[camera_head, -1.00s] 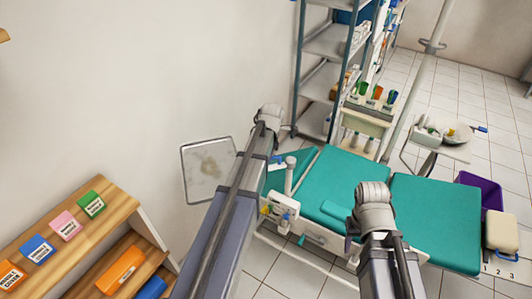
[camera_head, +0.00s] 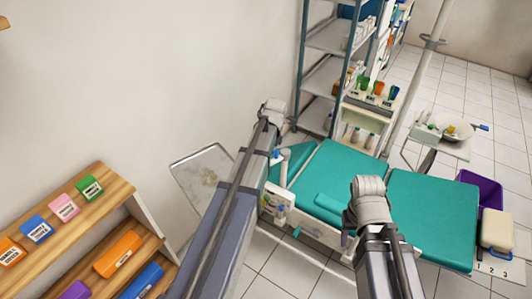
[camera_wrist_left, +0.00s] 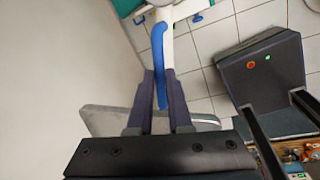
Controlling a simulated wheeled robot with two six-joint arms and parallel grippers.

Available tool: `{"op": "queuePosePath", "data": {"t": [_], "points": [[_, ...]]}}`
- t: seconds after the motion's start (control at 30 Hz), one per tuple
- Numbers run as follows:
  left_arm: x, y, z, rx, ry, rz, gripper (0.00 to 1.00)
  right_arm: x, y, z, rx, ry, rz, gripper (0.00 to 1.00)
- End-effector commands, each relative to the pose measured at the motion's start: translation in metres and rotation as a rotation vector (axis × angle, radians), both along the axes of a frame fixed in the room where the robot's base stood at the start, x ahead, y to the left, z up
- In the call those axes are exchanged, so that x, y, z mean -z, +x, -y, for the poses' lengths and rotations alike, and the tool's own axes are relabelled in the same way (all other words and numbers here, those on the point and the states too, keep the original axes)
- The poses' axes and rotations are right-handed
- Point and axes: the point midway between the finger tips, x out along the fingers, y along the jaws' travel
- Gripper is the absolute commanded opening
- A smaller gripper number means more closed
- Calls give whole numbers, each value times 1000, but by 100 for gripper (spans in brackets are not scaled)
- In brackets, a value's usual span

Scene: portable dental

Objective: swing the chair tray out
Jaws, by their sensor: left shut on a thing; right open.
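The chair tray (camera_head: 190,180) is a flat grey metal plate with a mark on it. In the head view it stands out left of the teal dental chair (camera_head: 430,210), close to the wall and partly behind my left arm. In the left wrist view its grey edge (camera_wrist_left: 98,121) shows behind the fingers. My left gripper (camera_wrist_left: 160,78) is shut on a blue handle (camera_wrist_left: 159,45), with one finger on each side. That gripper is hidden behind my arm in the head view. My right gripper (camera_head: 348,240) is open in front of the chair's near side.
A wooden shelf (camera_head: 120,180) with coloured boxes stands at lower left. A metal rack (camera_head: 330,38) and a small cart (camera_head: 372,112) stand behind the chair. A purple bin (camera_head: 488,190) and a beige case (camera_head: 497,230) are at right. Tiled floor shows between shelf and chair.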

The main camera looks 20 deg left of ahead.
Motion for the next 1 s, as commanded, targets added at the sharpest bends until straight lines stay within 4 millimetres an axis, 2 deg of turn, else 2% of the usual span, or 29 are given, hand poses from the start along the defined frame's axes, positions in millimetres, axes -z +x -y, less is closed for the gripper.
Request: {"op": "queuePosePath", "data": {"t": [0.2,0.23,0.47,0.77,1.0], "points": [[0,-1,2,0,-6,-2,0,0,0,0,0,0,0,50],[0,-1,2,0,-6,-2,20,0,0,0,0,0,0,50],[0,-1,2,0,-4,-1,45,0,0,0,0,0,0,50],[-1,0,1,0,-3,-1,47,-1,0,0,0,0,0,50],[-14,-2,3,1,-2,-1,47,-14,0,0,0,0,0,50]]}}
